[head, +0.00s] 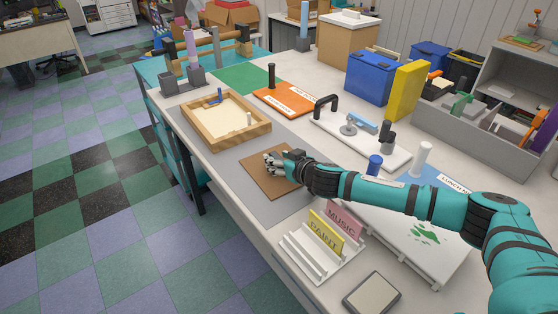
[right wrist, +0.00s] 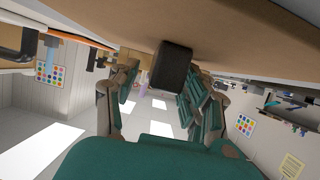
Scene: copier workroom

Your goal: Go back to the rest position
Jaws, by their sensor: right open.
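My right arm reaches in from the right in the head view. Its right gripper (head: 272,163) is low over a brown board (head: 262,184) on a grey mat (head: 222,152). In the right wrist view the fingers (right wrist: 160,100) are apart, with a dark block (right wrist: 171,68) between them, close to the brown surface (right wrist: 215,22). I cannot tell whether the fingers touch this block. My left gripper is not in view.
A wooden sand tray (head: 184,137) lies beyond the board. An orange board (head: 288,104) and a white board with a clamp (head: 385,150) stand farther back. A white card rack (head: 318,262) and a grey pad (head: 371,294) are nearer. Floor is clear at left.

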